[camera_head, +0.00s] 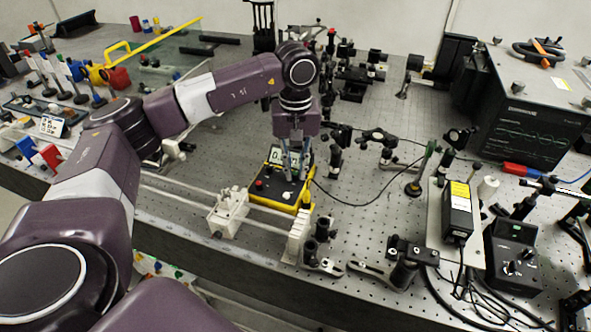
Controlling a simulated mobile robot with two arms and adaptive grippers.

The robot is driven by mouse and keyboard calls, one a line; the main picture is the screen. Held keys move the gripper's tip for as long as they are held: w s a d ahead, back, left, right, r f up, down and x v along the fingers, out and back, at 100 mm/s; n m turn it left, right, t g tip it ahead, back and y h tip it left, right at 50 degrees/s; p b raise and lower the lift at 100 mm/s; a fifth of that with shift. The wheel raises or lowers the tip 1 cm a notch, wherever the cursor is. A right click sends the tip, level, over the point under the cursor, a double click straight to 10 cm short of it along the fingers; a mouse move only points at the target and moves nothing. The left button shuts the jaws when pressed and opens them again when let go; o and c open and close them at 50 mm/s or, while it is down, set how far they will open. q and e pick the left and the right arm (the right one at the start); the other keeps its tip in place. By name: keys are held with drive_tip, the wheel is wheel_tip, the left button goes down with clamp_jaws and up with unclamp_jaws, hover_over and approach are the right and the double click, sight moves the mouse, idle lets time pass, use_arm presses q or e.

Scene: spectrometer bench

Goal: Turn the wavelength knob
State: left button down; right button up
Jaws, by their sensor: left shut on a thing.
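A yellow-framed meter box (300,206) sits on the bench near the middle. It has a lit display (275,156), partly covered by my gripper, and a black front face with a red button (259,184) at the left. My left gripper (293,175) points down at this face, its fingers shut on a knob there. The knob, which I take for the wavelength knob, is mostly hidden between the fingertips, so its marking and angle cannot be read. My right gripper is not in view.
A white rail with a carriage (229,208) runs along the front edge, left of the box. A black cable (372,203) curves off to the right. Optical mounts (378,139) stand behind and right; a large black instrument (520,115) is at the far right.

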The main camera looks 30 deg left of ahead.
sight(296, 173)
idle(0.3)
use_arm(q)
drive_tip(key=c, duration=1.9)
unclamp_jaws()
wheel_tip(296, 173, up, 12)
